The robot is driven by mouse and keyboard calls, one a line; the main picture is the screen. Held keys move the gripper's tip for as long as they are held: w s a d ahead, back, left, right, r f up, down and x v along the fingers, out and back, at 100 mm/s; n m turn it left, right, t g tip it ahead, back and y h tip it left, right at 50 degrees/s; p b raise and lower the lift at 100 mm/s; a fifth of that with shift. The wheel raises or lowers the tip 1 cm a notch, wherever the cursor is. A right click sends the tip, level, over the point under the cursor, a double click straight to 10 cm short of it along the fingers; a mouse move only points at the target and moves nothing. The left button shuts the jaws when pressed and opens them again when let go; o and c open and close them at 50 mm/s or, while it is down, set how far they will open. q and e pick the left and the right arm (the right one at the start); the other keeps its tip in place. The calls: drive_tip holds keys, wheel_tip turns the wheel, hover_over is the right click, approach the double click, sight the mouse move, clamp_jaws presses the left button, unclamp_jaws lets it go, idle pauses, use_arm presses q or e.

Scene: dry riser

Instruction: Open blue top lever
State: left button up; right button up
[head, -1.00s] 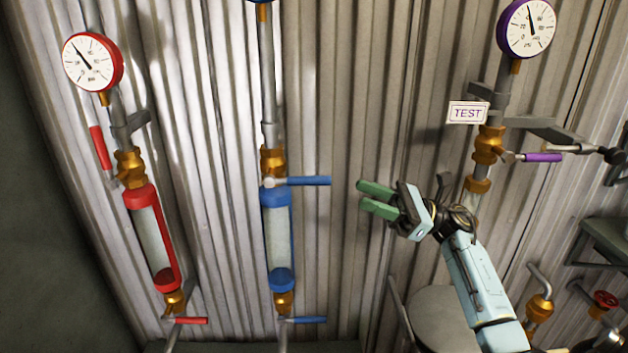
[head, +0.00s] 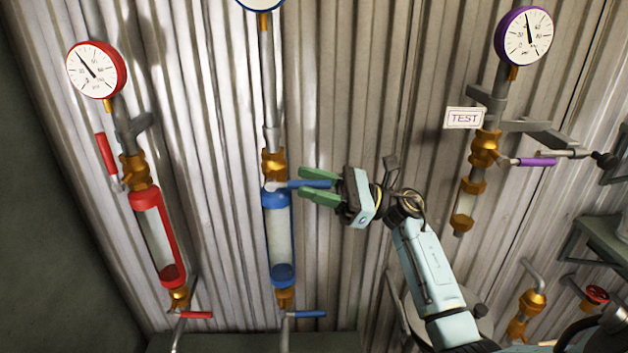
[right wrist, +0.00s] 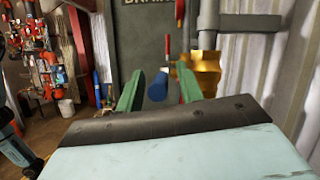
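The blue top lever (head: 306,184) sticks out to the right, level, from the brass valve above the blue-capped sight tube (head: 281,238). My right gripper (head: 304,184) has come to it from the right, with one green finger above the lever and one below in the head view. In the right wrist view the lever's round blue end (right wrist: 158,87) shows between the two spread fingers (right wrist: 158,80), with gaps on both sides. The gripper is open; I see no clear contact. My left gripper is not in view.
A blue lower lever (head: 306,314) sits under the tube. The red riser (head: 160,240) with its gauge stands to the left. The purple-lever riser (head: 536,162) and TEST sign (head: 464,118) are to the right. Corrugated wall lies close behind.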

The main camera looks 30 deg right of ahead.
clamp_jaws()
drive_tip(key=shift+r, duration=0.1)
idle(0.4)
